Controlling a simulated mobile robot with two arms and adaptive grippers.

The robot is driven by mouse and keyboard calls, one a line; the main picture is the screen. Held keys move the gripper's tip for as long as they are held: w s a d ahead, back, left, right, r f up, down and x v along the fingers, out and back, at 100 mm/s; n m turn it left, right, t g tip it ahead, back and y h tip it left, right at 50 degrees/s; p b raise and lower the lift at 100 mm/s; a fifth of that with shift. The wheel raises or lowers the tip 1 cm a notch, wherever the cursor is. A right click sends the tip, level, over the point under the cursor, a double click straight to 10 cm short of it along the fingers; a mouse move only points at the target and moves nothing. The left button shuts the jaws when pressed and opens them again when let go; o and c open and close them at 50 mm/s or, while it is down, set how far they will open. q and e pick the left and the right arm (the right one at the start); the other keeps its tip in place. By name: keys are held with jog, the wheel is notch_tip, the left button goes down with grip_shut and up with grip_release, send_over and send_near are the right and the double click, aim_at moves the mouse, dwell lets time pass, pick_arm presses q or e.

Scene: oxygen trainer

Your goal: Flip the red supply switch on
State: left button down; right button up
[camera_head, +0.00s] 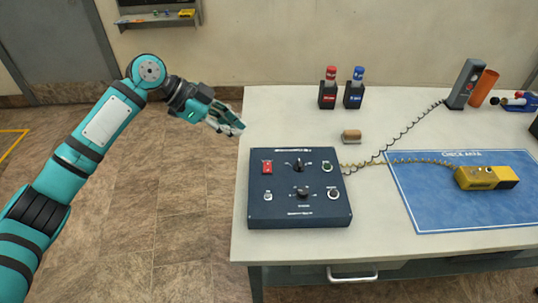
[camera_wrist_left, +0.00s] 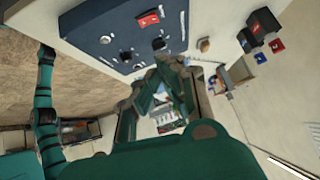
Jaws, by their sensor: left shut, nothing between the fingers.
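The red supply switch (camera_head: 267,167) is at the upper left of the dark blue control panel (camera_head: 260,208), which lies on the table. In the left wrist view the red switch (camera_wrist_left: 148,20) shows near the top, on the panel (camera_wrist_left: 90,22). My left gripper (camera_head: 238,129) is shut and empty, off the table's left edge, up and to the left of the panel and apart from the switch. It also shows in the left wrist view (camera_wrist_left: 160,55), with its fingers below the panel's knobs in the picture. Which way the switch is set is too small to tell. My right gripper is not in view.
The white table (camera_head: 420,110) carries red (camera_head: 328,90) and blue (camera_head: 355,90) capped items in black holders, and a small brown block (camera_head: 351,136). A yellow device (camera_head: 485,177) on a blue mat (camera_head: 430,215) and a grey handset (camera_head: 464,84) have coiled cords.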

pick_arm(q)
jog(key=p, duration=0.2)
send_over(266, 165)
jog(key=f, duration=0.7)
jog(key=shift+s, duration=0.35)
jog(key=shift+w+f, duration=0.2)
jog(key=shift+f, duration=1.05)
jog(key=shift+a+f, duration=0.1)
jog(key=shift+f, duration=0.7)
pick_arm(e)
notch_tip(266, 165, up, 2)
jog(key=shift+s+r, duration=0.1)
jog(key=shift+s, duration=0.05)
pick_arm(q)
jog(key=shift+w, duration=0.1)
